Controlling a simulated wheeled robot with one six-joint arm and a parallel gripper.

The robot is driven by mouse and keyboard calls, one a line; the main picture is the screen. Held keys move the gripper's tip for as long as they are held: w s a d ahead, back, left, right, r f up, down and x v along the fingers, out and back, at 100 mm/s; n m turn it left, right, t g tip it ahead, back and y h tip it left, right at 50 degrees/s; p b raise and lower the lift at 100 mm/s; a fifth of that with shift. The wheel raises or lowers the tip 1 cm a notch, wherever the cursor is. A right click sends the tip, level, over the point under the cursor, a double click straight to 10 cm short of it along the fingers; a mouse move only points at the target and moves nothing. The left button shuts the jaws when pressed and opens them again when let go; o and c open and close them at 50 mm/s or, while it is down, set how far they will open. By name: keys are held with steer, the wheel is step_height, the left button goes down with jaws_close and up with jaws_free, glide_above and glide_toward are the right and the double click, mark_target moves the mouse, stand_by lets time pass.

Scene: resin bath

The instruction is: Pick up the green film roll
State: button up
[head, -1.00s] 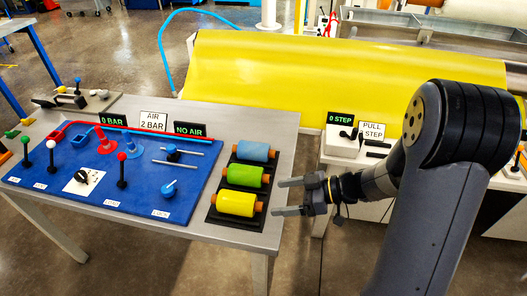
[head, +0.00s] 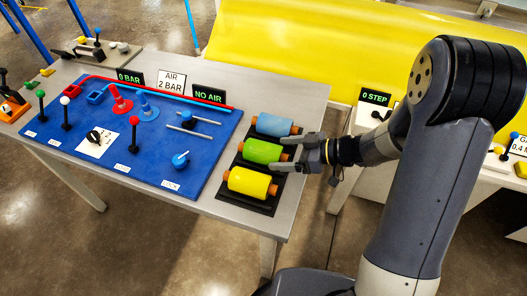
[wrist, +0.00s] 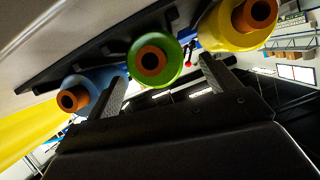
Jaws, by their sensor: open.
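The green film roll (head: 262,151) lies in the middle of a black rack on the table, between the blue roll (head: 274,125) and the yellow roll (head: 249,182). My gripper (head: 283,153) is open at the right end of the green roll. In the wrist view the green roll (wrist: 155,60) shows end-on with its orange core, between my two open fingers. The blue roll (wrist: 78,92) is beside the left finger and the yellow roll (wrist: 235,25) beside the right finger. I cannot tell whether the fingers touch any roll.
The black rack (head: 262,208) sits near the table's right edge. A blue panel (head: 100,160) with levers, knobs and tubes lies to its left. Signs (head: 172,80) stand behind. A wide yellow sheet (head: 330,50) hangs beyond the table.

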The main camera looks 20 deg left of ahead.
mark_target(270, 153)
steer(key=x, duration=0.4)
steer(key=shift+w+a+f, duration=0.1)
steer(key=shift+a, duration=0.1)
steer(key=c, duration=1.2)
steer(key=shift+c, duration=0.2)
